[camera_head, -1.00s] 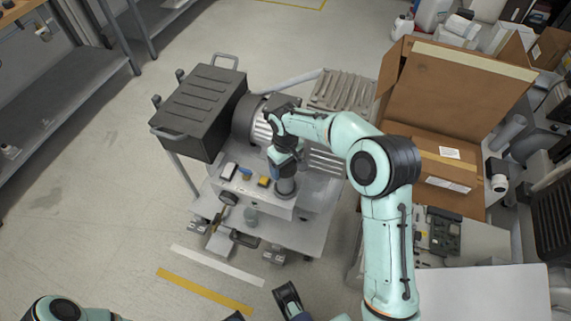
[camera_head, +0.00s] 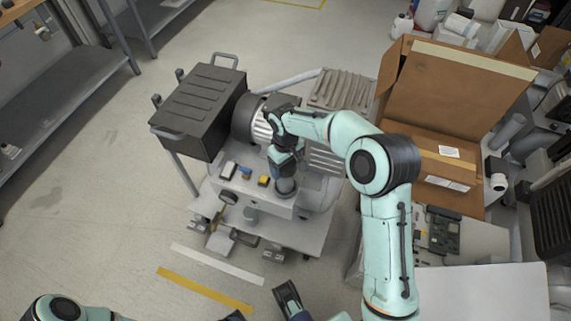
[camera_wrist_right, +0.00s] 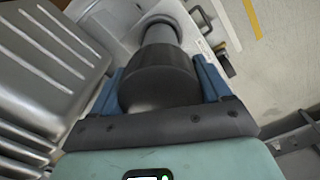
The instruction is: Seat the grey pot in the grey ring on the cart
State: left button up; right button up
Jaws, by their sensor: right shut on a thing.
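My right gripper (camera_head: 285,170) points down over the front of the cart (camera_head: 295,238), beside the motor. It is shut on the grey pot (camera_wrist_right: 160,75), a dark, rounded body between the blue fingers in the right wrist view. In the head view the pot's lower part (camera_head: 286,187) shows under the fingers, at the cart's white front box. A lighter grey cylinder (camera_wrist_right: 158,32) lies just beyond the pot in the wrist view. I cannot tell the ring apart from it, nor whether the pot is seated. Part of my left gripper (camera_head: 288,298) shows at the bottom edge; its opening is unclear.
An open cardboard box (camera_head: 450,95) is at right. Floor left of the cart is clear.

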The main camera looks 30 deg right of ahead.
pick_arm(q)
jog(key=shift+r, duration=0.15)
jog(key=shift+f, duration=0.4)
pick_arm(e)
jog(key=shift+f, duration=0.55)
jog(key=o, duration=1.4)
jog(key=shift+f, duration=0.1)
pick_arm(q)
jog(key=shift+w, duration=0.1)
pick_arm(e)
jog(key=shift+r, duration=0.45)
notch_tip(320, 180, up, 7)
jog(key=p, duration=0.5)
jog(key=shift+r+p, duration=0.2)
jog(key=shift+p, duration=0.2)
jog(key=shift+r+p, duration=1.1)
jog(key=shift+r, duration=0.35)
pick_arm(q)
notch_tip(320, 180, up, 7)
jog(key=s+g, duration=0.1)
jog(key=s, duration=0.1)
jog(key=shift+s, duration=0.15)
